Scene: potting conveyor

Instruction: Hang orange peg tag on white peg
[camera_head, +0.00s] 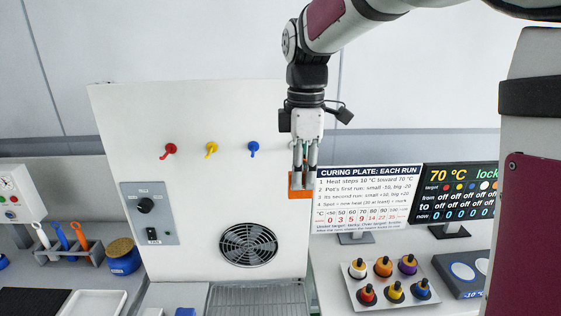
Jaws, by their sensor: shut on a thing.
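My gripper (304,168) points down at the right edge of the white upright panel (125,115). It is shut on the orange tag (297,193), which shows below and between the fingertips. The tag's right part is cut off by the sign in front or beside it. Red (170,149), yellow (211,149) and blue (253,149) pegs stick out in a row on the panel. I cannot make out a white peg; my gripper covers the area right of the blue peg. I cannot tell how far the tag is from the panel.
A curing plate sign (367,199) stands close right of the tag, with a temperature display (460,199) beyond it. A tray (447,300) of several colored-top pots stands below. The panel carries a switch box (150,214) and a fan grille (248,245). A tool rack (67,255) stands left.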

